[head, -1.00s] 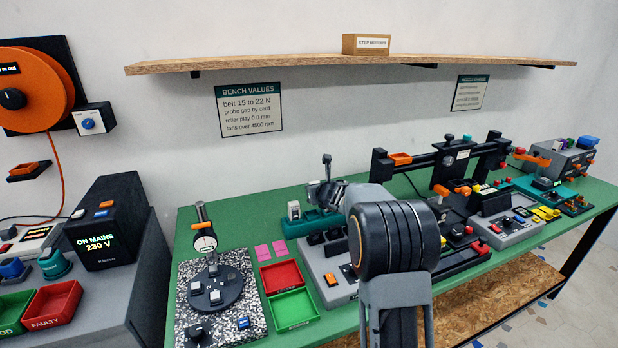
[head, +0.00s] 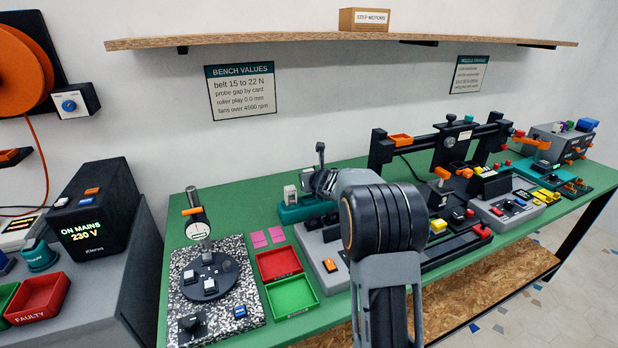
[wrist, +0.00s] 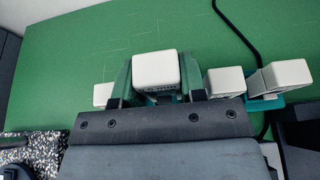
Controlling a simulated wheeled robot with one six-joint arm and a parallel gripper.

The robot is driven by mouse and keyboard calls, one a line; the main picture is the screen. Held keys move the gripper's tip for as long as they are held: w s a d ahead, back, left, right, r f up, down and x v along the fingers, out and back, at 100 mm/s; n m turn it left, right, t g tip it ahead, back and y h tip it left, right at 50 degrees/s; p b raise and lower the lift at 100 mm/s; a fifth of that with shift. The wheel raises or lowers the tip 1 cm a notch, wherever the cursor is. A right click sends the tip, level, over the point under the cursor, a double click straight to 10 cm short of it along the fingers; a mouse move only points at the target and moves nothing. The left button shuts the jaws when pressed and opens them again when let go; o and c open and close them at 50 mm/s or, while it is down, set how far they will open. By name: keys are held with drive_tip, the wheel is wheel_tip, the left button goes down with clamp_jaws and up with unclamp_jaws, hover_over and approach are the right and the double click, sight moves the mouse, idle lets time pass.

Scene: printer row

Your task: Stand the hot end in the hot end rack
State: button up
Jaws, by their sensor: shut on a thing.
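My gripper (wrist: 156,82) is shut on a white-capped block, the hot end (wrist: 155,70), with one finger on each side of it in the wrist view. The lower part of the hot end is hidden. Other white blocks stand at its right (wrist: 225,82) and partly hidden at its left. A teal rack (wrist: 262,104) shows under the blocks at the right. In the head view the teal rack (head: 290,214) sits at the back of the green bench, with a white block (head: 290,193) in it. My wrist is just right of that block; the fingertips are hidden there.
A black cable (wrist: 240,35) runs over the bench behind the blocks. A grey unit with an orange switch (head: 330,265) stands in front of the rack. Red (head: 278,264) and green (head: 292,296) trays and a dial gauge stand (head: 197,225) are at the left.

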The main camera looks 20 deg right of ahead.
drive_tip(key=shift+f+b, duration=0.85)
drive_tip(key=shift+f, duration=0.5)
drive_tip(key=shift+r, duration=0.2)
drive_tip(key=shift+s, duration=0.1)
drive_tip(key=shift+f+b, duration=1.05)
drive_tip(key=shift+b, duration=0.4)
idle(0.3)
drive_tip(key=o, duration=1)
drive_tip(key=v, duration=1.4)
drive_tip(key=shift+a, duration=0.1)
drive_tip(key=shift+r+p, duration=0.1)
drive_tip(key=shift+p, duration=0.2)
